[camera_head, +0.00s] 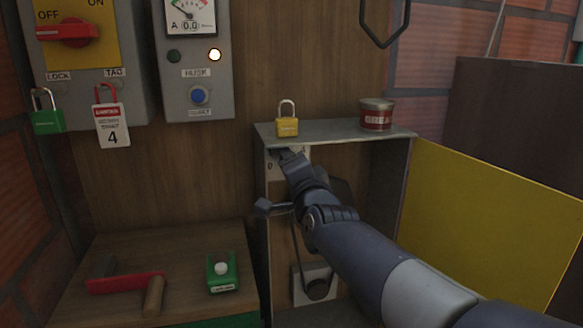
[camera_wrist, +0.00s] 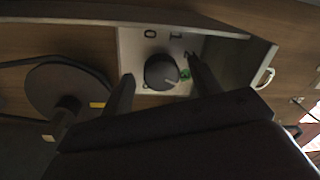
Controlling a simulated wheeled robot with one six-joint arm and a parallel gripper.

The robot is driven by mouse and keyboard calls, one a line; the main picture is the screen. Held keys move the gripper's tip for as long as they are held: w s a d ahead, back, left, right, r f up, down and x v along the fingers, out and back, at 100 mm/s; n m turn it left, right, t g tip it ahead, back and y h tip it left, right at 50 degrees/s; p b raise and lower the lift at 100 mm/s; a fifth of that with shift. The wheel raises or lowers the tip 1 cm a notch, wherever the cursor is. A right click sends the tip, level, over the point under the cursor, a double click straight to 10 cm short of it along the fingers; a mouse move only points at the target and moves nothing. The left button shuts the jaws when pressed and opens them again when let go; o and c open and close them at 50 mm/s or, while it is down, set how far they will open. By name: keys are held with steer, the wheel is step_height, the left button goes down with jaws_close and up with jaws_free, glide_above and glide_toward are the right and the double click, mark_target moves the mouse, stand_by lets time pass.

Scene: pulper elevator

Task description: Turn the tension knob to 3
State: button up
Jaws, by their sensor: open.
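The tension knob (camera_wrist: 160,72) is a round dark knob on a pale dial plate (camera_wrist: 133,45) in the wrist view. The plate has printed marks, a 0 and a 1 among them, and a small green mark (camera_wrist: 185,75) beside the knob. The knob's exact setting is too small to tell. My gripper (camera_wrist: 159,66) is open, with one finger on each side of the knob; I cannot tell whether they touch it. In the head view my gripper (camera_head: 283,154) is at the cabinet's upper left and hides the knob. Part of the plate (camera_head: 270,165) shows there.
The open cabinet (camera_head: 335,129) bears a yellow padlock (camera_head: 288,126) and a grease tin (camera_head: 376,115). Its yellow door (camera_head: 490,220) stands open at right. A dark wheel (camera_wrist: 65,88) sits beside the plate. A wooden bench (camera_head: 190,250) is at lower left.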

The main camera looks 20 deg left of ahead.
steer(key=v, duration=1)
steer(key=shift+s+d, duration=0.15)
steer(key=shift+s, duration=0.05)
steer(key=shift+w, duration=0.15)
steer(key=x, duration=1)
steer(key=shift+w+a, duration=0.2)
steer(key=shift+a, duration=0.05)
steer(key=shift+s, duration=0.1)
steer(key=shift+s+d+n+g+y+p, duration=0.1)
steer(key=shift+s+d+n+g+p, duration=0.1)
steer(key=shift+n+p, duration=2.65)
steer(key=shift+s+d+n+g+y+p, duration=0.15)
steer(key=shift+d+n+p, duration=0.1)
steer(key=shift+n+p, duration=2.6)
steer(key=shift+s+d+n+g+y+p, duration=0.1)
steer(key=shift+s+d+n+g+p, duration=0.1)
steer(key=shift+n+p, duration=2.65)
steer(key=shift+m+p, duration=0.75)
steer(key=shift+p, duration=0.05)
